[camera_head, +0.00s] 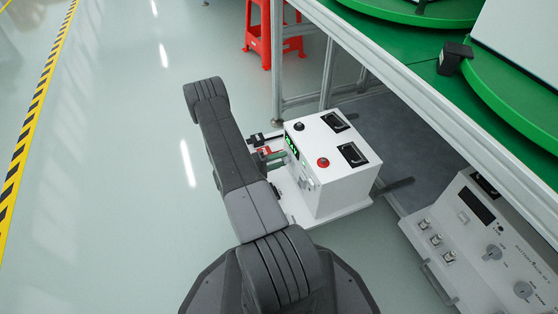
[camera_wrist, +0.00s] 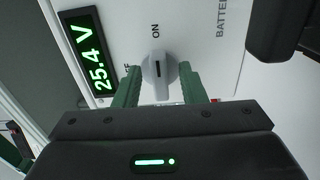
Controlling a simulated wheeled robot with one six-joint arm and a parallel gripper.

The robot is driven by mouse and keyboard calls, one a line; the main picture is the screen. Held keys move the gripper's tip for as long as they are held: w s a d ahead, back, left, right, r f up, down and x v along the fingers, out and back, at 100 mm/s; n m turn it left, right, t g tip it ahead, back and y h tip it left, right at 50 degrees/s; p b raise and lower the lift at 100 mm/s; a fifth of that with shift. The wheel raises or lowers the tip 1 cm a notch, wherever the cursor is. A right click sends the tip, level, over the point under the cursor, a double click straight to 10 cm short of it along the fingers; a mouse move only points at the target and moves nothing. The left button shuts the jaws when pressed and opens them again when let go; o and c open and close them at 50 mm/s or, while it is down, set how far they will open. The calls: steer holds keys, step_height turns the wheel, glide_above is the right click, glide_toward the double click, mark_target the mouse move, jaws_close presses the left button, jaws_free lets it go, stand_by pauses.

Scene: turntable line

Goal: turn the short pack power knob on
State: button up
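The short pack is a white box (camera_head: 338,180) on a low white base, seen in the head view. In the wrist view its grey power knob (camera_wrist: 158,70) is in the middle, with its dark line upright in the picture, toward the ON label (camera_wrist: 155,31). A partly hidden label sits left of the knob. The lit display (camera_wrist: 88,50) reads 25.4 V. My gripper (camera_wrist: 161,82) is open, its green fingers on both sides of the knob; the right finger is very close, and I cannot tell whether it touches. In the head view the knob is not clear.
A second white panel (camera_head: 480,250) with knobs and switches stands at lower right. The green-topped turntable line (camera_head: 400,45) overhangs the right side on metal legs. A red stool (camera_head: 265,35) stands behind. Open floor lies left, up to a yellow-black stripe (camera_head: 35,110).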

steer(key=shift+a, duration=0.1)
steer(key=p+v, duration=0.3)
steer(key=v, duration=1)
steer(key=shift+s+a, duration=0.2)
steer(key=shift+a, duration=0.1)
steer(key=b+x, duration=0.3)
steer(key=x, duration=1.1)
